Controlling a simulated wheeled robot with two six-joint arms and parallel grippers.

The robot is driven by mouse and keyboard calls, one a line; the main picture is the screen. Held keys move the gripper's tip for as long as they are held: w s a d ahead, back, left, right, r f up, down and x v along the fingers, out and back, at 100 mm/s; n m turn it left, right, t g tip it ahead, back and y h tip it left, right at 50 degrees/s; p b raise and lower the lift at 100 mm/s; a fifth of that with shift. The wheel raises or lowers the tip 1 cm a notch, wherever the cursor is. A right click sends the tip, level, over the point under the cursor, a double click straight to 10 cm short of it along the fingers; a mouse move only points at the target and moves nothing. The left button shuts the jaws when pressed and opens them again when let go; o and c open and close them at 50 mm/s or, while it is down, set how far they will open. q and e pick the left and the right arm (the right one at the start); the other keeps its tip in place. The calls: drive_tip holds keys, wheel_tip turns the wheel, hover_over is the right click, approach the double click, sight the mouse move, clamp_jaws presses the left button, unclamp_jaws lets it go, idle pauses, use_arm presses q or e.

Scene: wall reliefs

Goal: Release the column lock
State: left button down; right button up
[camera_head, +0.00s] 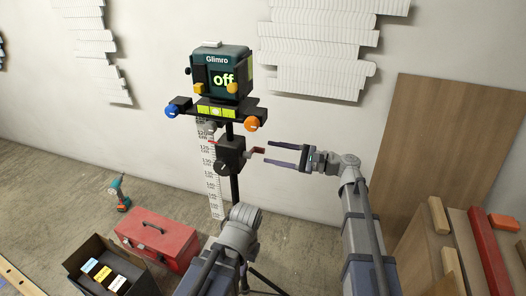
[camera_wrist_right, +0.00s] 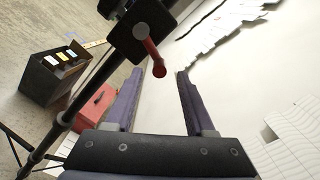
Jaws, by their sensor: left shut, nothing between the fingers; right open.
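The dark column (camera_head: 234,185) carries a black clamp block (camera_head: 231,154) with a red lever (camera_head: 256,151) on its right side. In the right wrist view the red lever (camera_wrist_right: 154,57) sticks out from the block, just beyond and between my fingertips. My right gripper (camera_head: 268,153) is open, with its fingertips close to the lever's end; contact cannot be told. My left gripper (camera_head: 244,278) hangs low in front of the tripod, shut and empty, its fingers hard to make out.
Blue (camera_head: 172,111) and orange (camera_head: 252,124) knobs flank the device's crossbar. A white scale (camera_head: 213,180) stands behind the column. A red toolbox (camera_head: 157,239), black box (camera_head: 108,266) and drill (camera_head: 120,193) are on the floor at left. Boards (camera_head: 440,150) lean at right.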

sight(262, 150)
drive_tip(key=shift+x, duration=2)
clamp_jaws()
